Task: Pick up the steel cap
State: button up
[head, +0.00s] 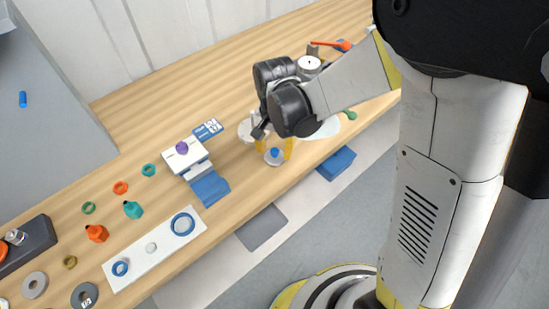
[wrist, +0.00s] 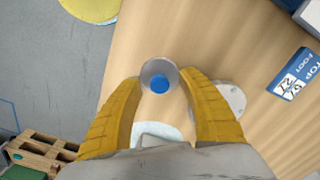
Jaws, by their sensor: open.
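A round, steel-grey piece with a blue centre (wrist: 147,68) sits on the wooden table between my fingertips in the wrist view; it looks like the steel cap. In the head view this piece (head: 274,160) is near the table's front edge. My gripper (wrist: 160,78) is open, with one yellow finger on each side of the piece. My gripper (head: 274,146) points down over it in the head view. I cannot tell whether either finger touches it. Its underside is hidden.
A pale round plate (wrist: 233,97) lies close beside the right finger. A white disc (wrist: 150,129) is partly hidden by my gripper. A white block with a purple knob (head: 186,158) stands left, beside a blue label (head: 208,129). Rings and small bottles lie further left.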

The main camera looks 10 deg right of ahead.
grip_shut()
jog(key=shift+r, duration=0.1)
